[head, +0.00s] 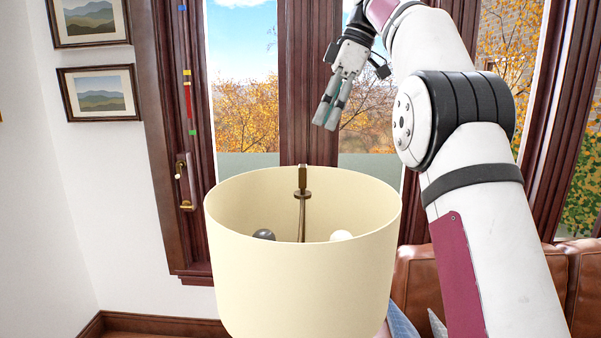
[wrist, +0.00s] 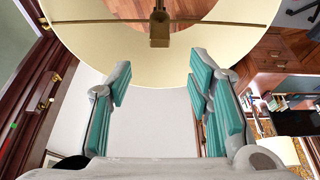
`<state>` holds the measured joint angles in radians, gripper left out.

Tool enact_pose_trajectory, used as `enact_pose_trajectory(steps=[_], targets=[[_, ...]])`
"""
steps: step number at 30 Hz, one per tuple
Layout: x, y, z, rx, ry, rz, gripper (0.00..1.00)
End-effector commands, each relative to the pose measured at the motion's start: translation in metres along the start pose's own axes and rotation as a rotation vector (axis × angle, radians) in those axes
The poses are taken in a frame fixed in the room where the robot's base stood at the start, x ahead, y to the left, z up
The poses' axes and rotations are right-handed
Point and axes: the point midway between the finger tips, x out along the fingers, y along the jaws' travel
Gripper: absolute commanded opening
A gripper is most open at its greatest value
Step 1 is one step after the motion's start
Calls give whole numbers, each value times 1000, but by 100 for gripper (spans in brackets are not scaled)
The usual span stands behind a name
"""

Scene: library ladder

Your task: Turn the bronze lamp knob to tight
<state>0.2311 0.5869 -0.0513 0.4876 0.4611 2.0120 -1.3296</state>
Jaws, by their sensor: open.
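The bronze lamp knob (head: 302,176) stands upright at the top centre of the cream lampshade (head: 300,275) in the head view. In the wrist view the knob (wrist: 159,28) shows near the top centre, ahead of my fingertips. My gripper (head: 331,102) is above and a little right of the knob in the head view, apart from it. Its two teal-padded fingers (wrist: 158,78) are spread, with nothing between them. The lamp's lower part is out of view.
Inside the shade are a dark bulb (head: 264,235) and a white bulb (head: 341,236). A window with a dark red frame (head: 308,75) stands behind. A brown leather sofa (head: 415,280) is at the lower right. Two framed pictures (head: 99,92) hang at the left.

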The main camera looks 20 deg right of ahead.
Motion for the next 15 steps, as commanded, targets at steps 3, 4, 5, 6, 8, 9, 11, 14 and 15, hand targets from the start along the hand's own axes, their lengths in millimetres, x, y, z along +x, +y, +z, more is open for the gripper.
enact_pose_trajectory(steps=[3, 4, 5, 6, 8, 9, 11, 14, 15], targets=[[10, 5, -2, -1, -7, -2, 47], [12, 5, -2, -1, -8, -2, 47], [14, 5, -2, -1, -9, -2, 47], [16, 6, -2, -1, -10, -2, 47], [18, 5, -2, 0, -8, -2, 47], [20, 5, -2, 1, -8, -1, 47], [22, 4, -1, 2, -5, 0, 47], [26, 3, 1, 5, 2, 2, 47], [27, 2, 2, 6, 7, 4, 47]])
